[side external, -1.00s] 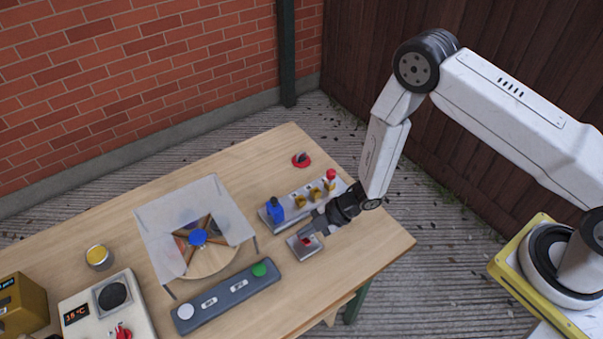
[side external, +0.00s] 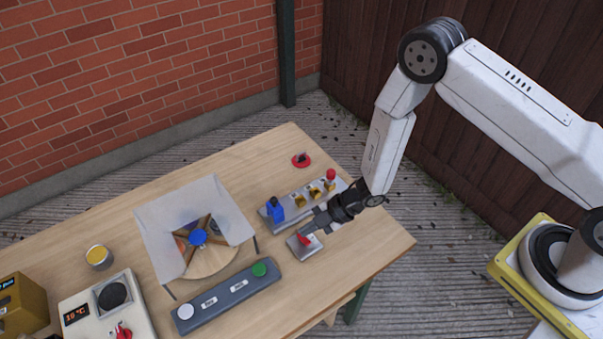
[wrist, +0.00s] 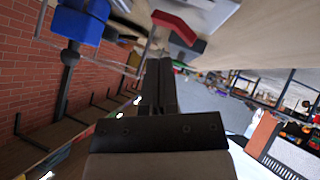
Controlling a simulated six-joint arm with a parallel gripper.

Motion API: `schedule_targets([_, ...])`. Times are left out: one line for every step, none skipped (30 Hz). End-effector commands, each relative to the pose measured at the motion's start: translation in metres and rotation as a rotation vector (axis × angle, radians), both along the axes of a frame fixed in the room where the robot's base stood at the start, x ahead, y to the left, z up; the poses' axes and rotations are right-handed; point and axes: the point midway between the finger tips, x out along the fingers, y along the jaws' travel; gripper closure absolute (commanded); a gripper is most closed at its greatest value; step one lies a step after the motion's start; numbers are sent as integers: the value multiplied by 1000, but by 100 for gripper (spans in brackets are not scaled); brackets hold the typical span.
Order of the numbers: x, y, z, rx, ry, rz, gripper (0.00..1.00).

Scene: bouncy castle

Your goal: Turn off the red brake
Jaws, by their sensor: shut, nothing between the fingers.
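A red lever (side external: 304,239), which looks like the brake, sits on a small grey plate (side external: 313,250) near the table's right end. Its red handle tilts up from the plate. In the wrist view the red lever (wrist: 176,26) shows at the top, with a dark part beside it. My gripper (side external: 315,224) is just above and behind the plate, close to the lever. In the wrist view my gripper (wrist: 160,72) has its dark fingers together, with nothing between them. Whether the fingertips touch the lever is hard to tell.
Behind my gripper is a grey panel with a blue part (side external: 275,208), yellow parts and a red knob (side external: 331,174). A dark button bar (side external: 228,296) lies in front left. A clear-covered wheel (side external: 198,237) stands left. A red round switch (side external: 301,160) is at the back.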

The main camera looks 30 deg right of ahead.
Motion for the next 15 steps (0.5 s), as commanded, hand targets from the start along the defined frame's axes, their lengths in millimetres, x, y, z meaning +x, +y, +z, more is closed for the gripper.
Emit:
schedule_targets([0,0,5,0,-1,1,100])
schedule_targets([0,0,9,0,-2,1,100])
schedule_targets([0,0,13,0,-3,2,100])
schedule_targets([0,0,16,0,-2,2,100])
schedule_targets([0,0,20,0,-2,2,100])
schedule_targets([0,0,24,0,-2,2,100])
schedule_targets([1,-3,28,-1,-2,-1,100])
schedule_targets([1,-8,31,-1,-1,-3,100])
schedule_targets([1,-12,35,-1,-1,-3,100])
schedule_targets([1,-16,39,-1,-1,-3,100])
schedule_targets([1,-19,42,-1,-1,-3,100])
schedule_targets([0,-24,47,-1,-2,-3,100])
schedule_targets([1,-27,50,-1,-4,-3,100])
schedule_targets([1,-30,53,-1,-3,-2,100])
schedule_targets([0,-35,58,-1,-2,-3,100])
